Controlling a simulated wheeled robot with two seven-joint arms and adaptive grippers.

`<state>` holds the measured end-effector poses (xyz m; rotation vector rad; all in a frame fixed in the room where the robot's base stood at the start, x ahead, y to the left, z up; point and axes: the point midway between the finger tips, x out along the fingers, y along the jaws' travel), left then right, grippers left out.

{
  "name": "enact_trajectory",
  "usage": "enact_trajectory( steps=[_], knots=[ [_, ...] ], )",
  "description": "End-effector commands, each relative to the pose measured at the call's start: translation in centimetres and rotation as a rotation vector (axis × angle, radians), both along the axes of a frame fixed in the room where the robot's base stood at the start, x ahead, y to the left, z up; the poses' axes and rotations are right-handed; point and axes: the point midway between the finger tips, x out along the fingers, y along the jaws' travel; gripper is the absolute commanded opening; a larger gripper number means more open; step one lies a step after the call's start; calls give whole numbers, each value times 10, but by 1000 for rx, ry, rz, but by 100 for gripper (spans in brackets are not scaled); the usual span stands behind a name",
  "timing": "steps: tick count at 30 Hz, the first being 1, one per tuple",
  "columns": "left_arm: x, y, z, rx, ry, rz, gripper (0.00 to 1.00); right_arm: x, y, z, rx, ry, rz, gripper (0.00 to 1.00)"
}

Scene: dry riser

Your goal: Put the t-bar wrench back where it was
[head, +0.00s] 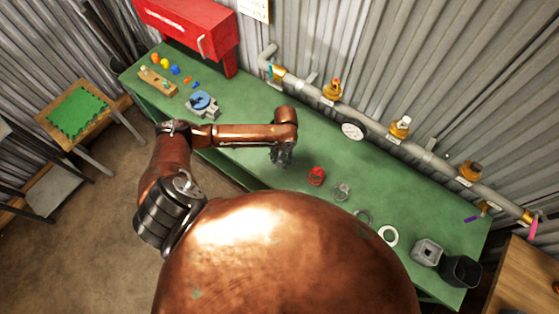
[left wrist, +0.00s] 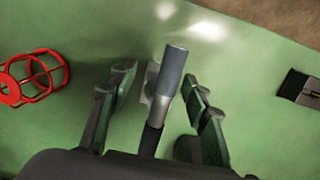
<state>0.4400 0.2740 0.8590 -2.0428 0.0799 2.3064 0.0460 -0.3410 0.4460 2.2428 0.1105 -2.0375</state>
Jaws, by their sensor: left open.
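In the left wrist view a grey cylindrical bar with a paler metal piece beside it and a dark part below, seemingly the t-bar wrench (left wrist: 170,75), lies between the fingers of my left gripper (left wrist: 157,80). The fingers are apart, with a visible gap on the right side; I cannot tell whether the left finger touches it. In the head view my left gripper (head: 281,157) points down, low over the middle of the green bench (head: 240,165). The wrench cannot be made out there. My right gripper is not in view.
A red cage-like part (head: 316,176) stands right of my left gripper, with grey and white rings (head: 388,236) beyond. A blue-topped fixture (head: 202,102) stands to the left. A pipe with brass valves (head: 332,90) runs along the wall. A black bin (head: 461,270) stands far right.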

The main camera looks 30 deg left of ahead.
Motion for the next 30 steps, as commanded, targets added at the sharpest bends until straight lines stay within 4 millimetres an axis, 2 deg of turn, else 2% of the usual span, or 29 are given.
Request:
enact_trajectory(
  steps=[9, 15, 20, 30],
  knots=[
    [9, -1, 68, 0, -4, -1, 44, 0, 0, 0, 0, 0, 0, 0],
    [12, -1, 94, 1, -2, 1, 44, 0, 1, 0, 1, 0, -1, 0],
    [12, -1, 101, 0, 0, 0, 44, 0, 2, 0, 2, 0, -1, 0],
    [12, -1, 101, 0, 0, 1, 44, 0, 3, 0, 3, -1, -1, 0]
  ],
)
